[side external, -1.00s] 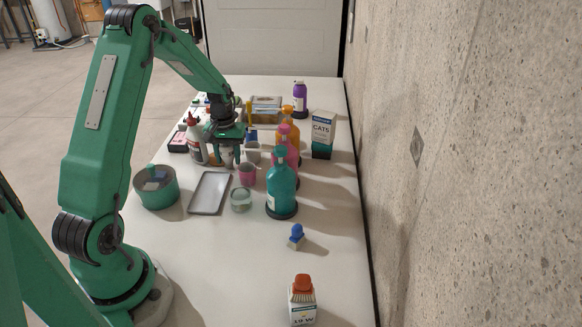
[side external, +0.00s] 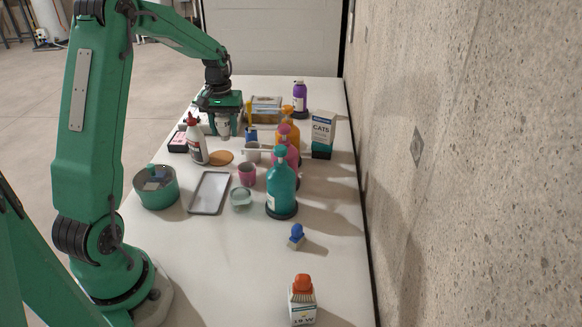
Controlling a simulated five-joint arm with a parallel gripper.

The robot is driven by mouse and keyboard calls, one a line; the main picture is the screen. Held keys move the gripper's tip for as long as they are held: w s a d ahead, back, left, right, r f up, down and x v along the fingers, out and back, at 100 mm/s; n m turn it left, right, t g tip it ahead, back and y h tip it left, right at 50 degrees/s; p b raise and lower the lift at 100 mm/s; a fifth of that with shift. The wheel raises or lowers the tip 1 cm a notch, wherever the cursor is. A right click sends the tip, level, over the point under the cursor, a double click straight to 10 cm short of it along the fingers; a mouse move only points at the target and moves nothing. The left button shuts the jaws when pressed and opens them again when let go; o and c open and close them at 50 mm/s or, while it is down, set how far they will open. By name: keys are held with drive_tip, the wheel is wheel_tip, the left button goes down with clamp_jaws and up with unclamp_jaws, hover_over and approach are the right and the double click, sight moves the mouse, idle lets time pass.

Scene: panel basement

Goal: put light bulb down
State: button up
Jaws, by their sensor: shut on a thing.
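My gripper (side external: 222,122) is over the far left part of the white table, pointing down. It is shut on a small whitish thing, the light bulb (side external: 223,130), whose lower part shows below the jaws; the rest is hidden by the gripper. I cannot tell whether the bulb touches the table.
A white bottle with a red cap (side external: 196,142) and a round tan disc (side external: 221,158) are in front of the gripper. Boxes (side external: 265,108) stand to its right. Teal (side external: 282,187), pink and orange bottles line the right side. A grey tray (side external: 209,193) and green tub (side external: 156,190) are nearer.

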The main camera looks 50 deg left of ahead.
drive_tip(key=shift+r, duration=0.1)
idle(0.5)
drive_tip(key=shift+w+d+r, duration=0.25)
drive_tip(key=shift+w+r, duration=0.05)
drive_tip(key=w+d+r+m, duration=0.3)
drive_tip(key=d+r+m, duration=0.3)
drive_tip(key=d+r, duration=0.55)
drive_tip(key=w+d+r+m, duration=0.3)
drive_tip(key=d+r+m, duration=0.3)
drive_tip(key=d+r, duration=0.55)
wheel_tip(320, 180, down, 11)
drive_tip(key=s+d+n, duration=0.1)
drive_tip(key=s+n, duration=0.1)
drive_tip(key=n, duration=0.1)
drive_tip(key=shift+d+r, duration=0.2)
drive_tip(key=shift+d, duration=0.1)
drive_tip(key=shift+r, duration=0.1)
